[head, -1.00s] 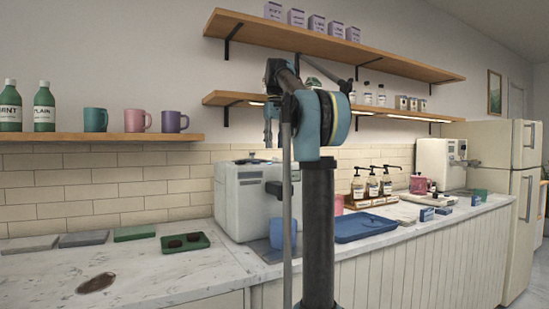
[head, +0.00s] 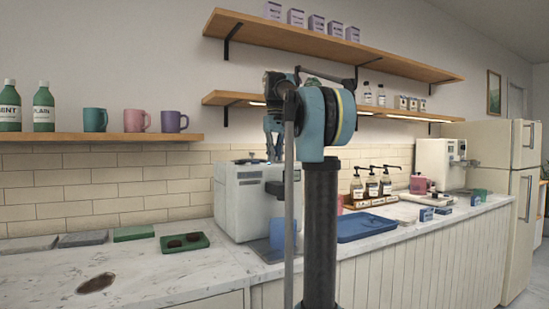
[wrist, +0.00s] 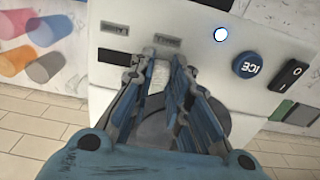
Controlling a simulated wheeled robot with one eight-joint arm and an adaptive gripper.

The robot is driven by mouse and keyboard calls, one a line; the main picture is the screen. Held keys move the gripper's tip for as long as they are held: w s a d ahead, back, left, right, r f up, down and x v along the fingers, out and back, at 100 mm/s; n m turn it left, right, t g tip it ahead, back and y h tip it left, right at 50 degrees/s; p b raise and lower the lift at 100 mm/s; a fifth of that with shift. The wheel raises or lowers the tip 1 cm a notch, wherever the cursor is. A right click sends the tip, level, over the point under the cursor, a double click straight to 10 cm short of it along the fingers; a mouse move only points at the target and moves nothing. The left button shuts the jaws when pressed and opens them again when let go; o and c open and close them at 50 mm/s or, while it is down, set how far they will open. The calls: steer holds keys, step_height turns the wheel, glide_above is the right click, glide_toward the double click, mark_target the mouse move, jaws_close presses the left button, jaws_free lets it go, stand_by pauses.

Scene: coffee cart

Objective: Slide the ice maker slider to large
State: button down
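The ice maker (head: 240,195) is a pale grey-white box on the counter. In the wrist view its white front panel (wrist: 215,62) fills the upper middle, with a round blue ICE button (wrist: 249,66), a lit blue-white ring and a black rocker switch (wrist: 287,76). Two small grey labels lie at the panel's left; their words are too blurred to read. I cannot clearly make out the slider; the fingertips cover part of the panel just by the labels. My gripper (wrist: 158,66) has its fingers apart, with panel showing between them. In the head view my gripper (head: 273,156) points down beside the ice maker's upper right.
A blue tray (head: 362,228) and pump bottles (head: 372,184) stand to the right. A green tray (head: 185,251) lies to the left. A wooden shelf (head: 225,100) runs above.

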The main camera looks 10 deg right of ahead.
steer(key=shift+w+d, duration=0.3)
steer(key=shift+d, duration=0.65)
steer(key=shift+w+d, duration=0.35)
steer(key=shift+d, duration=0.6)
steer(key=shift+w+d, duration=0.3)
steer(key=shift+d, duration=0.65)
steer(key=c, duration=1.5)
jaws_free()
steer(key=shift+d, duration=0.1)
steer(key=shift+r, duration=0.3)
step_height(320, 180, up, 11)
steer(key=shift+w+r, duration=0.1)
steer(key=shift+r, duration=0.05)
